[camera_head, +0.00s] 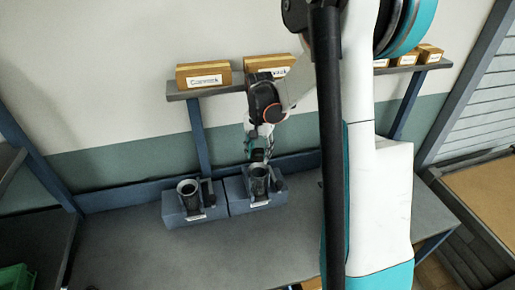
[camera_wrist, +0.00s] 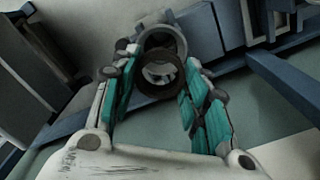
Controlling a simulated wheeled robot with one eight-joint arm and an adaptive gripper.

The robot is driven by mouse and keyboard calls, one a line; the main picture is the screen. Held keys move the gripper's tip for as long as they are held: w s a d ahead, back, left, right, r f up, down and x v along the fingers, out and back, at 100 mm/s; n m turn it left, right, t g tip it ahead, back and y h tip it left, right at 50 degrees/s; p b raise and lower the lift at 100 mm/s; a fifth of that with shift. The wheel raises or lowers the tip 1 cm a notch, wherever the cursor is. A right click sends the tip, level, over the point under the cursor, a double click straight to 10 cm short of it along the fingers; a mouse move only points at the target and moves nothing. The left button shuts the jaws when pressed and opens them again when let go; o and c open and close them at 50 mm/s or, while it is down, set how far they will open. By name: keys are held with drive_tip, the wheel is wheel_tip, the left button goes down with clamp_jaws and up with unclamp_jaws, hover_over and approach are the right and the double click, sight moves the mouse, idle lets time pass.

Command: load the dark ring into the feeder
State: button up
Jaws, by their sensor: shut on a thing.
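The dark ring (camera_wrist: 161,94) sits between my fingertips in the wrist view, brownish black and open through its middle. My gripper (camera_wrist: 160,70) is shut on it, with a teal finger on each side. A grey round tube (camera_wrist: 167,36) of a feeder shows just beyond the ring; I cannot tell whether they touch. In the head view my gripper (camera_head: 258,154) is right above the right feeder (camera_head: 266,201), a blue-grey block with an upright tube. The ring cannot be made out there. A similar left feeder (camera_head: 182,214) stands beside it with its tube mouth open.
Both feeders stand on a grey workbench (camera_head: 150,255) against the wall. A shelf (camera_head: 225,88) above carries several labelled cardboard boxes (camera_head: 203,76), close behind my arm. A green crate (camera_head: 15,278) is at the lower left. The bench front is clear.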

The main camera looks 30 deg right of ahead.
sight(256, 183)
drive_tip(key=shift+w+f+b, duration=0.15)
drive_tip(key=shift+f+b, duration=1)
drive_tip(key=shift+f, duration=1.15)
drive_tip(key=shift+b, duration=0.4)
drive_tip(key=shift+f+b, duration=0.75)
drive_tip(key=shift+f, duration=0.1)
idle(0.5)
drive_tip(key=o, duration=1.2)
